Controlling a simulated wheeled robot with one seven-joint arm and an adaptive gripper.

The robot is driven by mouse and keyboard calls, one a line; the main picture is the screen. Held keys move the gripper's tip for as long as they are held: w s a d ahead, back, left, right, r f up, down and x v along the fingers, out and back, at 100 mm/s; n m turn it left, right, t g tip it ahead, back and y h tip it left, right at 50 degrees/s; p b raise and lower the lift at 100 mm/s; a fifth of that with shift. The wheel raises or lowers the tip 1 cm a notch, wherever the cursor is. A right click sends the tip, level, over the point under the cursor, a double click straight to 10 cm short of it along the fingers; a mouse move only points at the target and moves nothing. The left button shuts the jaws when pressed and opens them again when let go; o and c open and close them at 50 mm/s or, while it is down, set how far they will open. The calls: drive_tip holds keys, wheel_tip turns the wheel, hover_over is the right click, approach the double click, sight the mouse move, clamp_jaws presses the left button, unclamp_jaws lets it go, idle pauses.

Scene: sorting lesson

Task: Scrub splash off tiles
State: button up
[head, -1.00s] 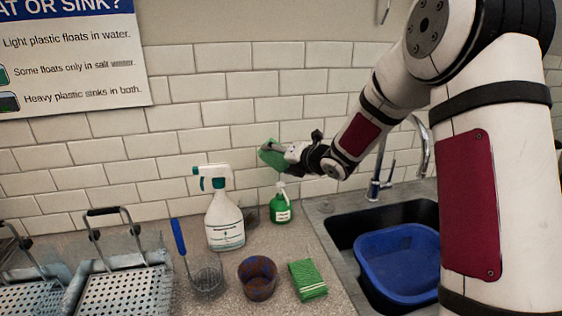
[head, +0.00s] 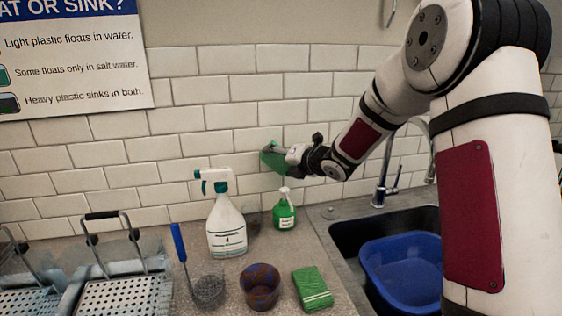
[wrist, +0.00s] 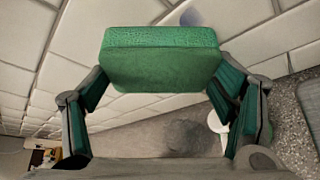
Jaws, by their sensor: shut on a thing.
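My gripper (head: 283,155) is shut on a green sponge (head: 271,161) close to the white tile wall (head: 185,150), above the green spray bottle. The wrist view shows the sponge (wrist: 160,70) between the two fingers, with its far face toward the tiles. I cannot tell whether it touches them. A bluish-grey splash (wrist: 190,16) shows on a tile just beyond the sponge's upper right edge in the wrist view. I cannot make out this mark in the head view.
A white spray bottle (head: 226,225) and a green spray bottle (head: 284,213) stand below my gripper. A blue basin (head: 402,270) sits in the sink at right.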

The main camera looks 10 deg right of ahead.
drive_tip(key=shift+w+b, duration=0.7)
drive_tip(key=shift+w, duration=0.85)
drive_tip(key=shift+d, duration=0.1)
drive_tip(key=shift+d+p, duration=0.4)
drive_tip(key=shift+d, duration=1.5)
drive_tip(key=shift+w, duration=0.1)
drive_tip(key=shift+a, duration=0.1)
